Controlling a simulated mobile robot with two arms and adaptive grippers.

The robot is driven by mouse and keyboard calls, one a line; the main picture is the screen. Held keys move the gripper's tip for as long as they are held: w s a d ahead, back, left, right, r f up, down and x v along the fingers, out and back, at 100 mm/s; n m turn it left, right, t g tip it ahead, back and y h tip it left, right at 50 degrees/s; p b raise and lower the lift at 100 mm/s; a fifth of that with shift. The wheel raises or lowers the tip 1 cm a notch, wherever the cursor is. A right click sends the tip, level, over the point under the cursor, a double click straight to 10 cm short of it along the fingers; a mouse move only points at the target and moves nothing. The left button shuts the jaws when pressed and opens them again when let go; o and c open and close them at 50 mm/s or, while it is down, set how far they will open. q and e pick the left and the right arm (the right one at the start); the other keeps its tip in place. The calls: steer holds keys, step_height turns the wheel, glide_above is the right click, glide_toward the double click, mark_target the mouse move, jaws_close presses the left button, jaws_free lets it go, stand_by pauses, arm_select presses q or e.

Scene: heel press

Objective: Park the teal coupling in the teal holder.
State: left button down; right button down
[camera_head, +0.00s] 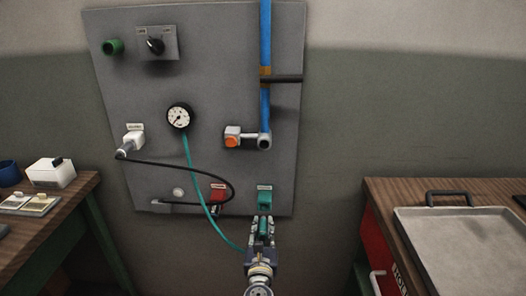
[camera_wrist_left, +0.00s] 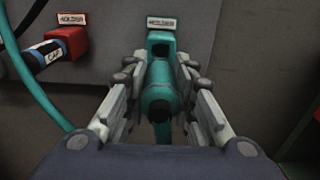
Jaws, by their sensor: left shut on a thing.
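The teal holder (camera_head: 264,196) is on the lower right of the grey panel, under a small label; it also shows in the left wrist view (camera_wrist_left: 160,43). My left gripper (camera_head: 262,228) is just below and in front of it. In the left wrist view its two fingers (camera_wrist_left: 160,88) are shut on the teal coupling (camera_wrist_left: 158,92). The coupling's far end is at or close to the holder's front; I cannot tell whether it is seated. A teal hose (camera_head: 207,205) runs from the gauge down toward the gripper. My right gripper is not in view.
A red holder (camera_wrist_left: 68,42) with a dark cap-labelled plug is left of the teal holder. A black cable (camera_head: 205,166) loops across the panel. A wooden bench (camera_head: 60,215) stands left, and a bench with a metal tray (camera_head: 470,222) stands right.

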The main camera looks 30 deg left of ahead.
mark_target(264, 221)
arm_select(q)
steer(key=shift+f+b+x, duration=0.1)
steer(key=shift+b+x, duration=0.15)
steer(key=shift+x, duration=0.65)
steer(key=shift+f+b+x, duration=0.15)
steer(key=shift+b+x, duration=0.1)
steer(key=shift+x, duration=0.6)
steer(key=shift+s+a, duration=0.1)
steer(key=shift+a, duration=0.05)
steer(key=shift+d, duration=0.25)
steer(key=shift+b+x, duration=0.45)
steer(key=shift+x, duration=1.05)
stand_by(0.3)
steer(key=c, duration=1.2)
jaws_free()
steer(key=shift+a, duration=0.1)
steer(key=shift+c, duration=0.2)
steer(key=shift+f, duration=0.1)
